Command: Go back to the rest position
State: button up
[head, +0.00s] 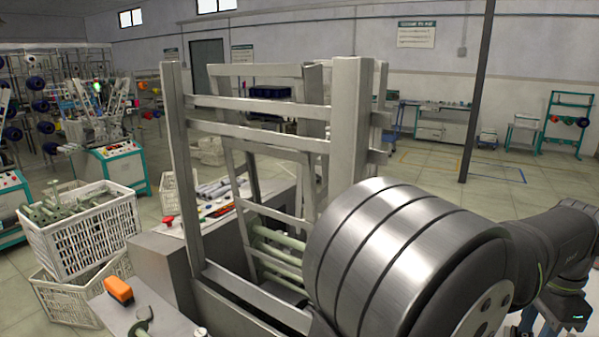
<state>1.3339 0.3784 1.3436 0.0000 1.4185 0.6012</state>
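My gripper's fingers do not show in the head view. A dark part of my arm reaches in at the lower right, beside a large ribbed metal cylinder that fills the lower middle right. I cannot tell whether anything is held. A tall metal frame (180,160) stands upright in the middle, with pale green bobbins (278,243) lying low behind its bars. The cylinder hides part of the frame's right side. More green bobbins (68,207) lie in a white crate (95,240) at the left.
A second white crate (65,300) stands under the first. A tray of tools (215,195) is behind the frame. A dark post (477,95) stands at the right, with open floor around it.

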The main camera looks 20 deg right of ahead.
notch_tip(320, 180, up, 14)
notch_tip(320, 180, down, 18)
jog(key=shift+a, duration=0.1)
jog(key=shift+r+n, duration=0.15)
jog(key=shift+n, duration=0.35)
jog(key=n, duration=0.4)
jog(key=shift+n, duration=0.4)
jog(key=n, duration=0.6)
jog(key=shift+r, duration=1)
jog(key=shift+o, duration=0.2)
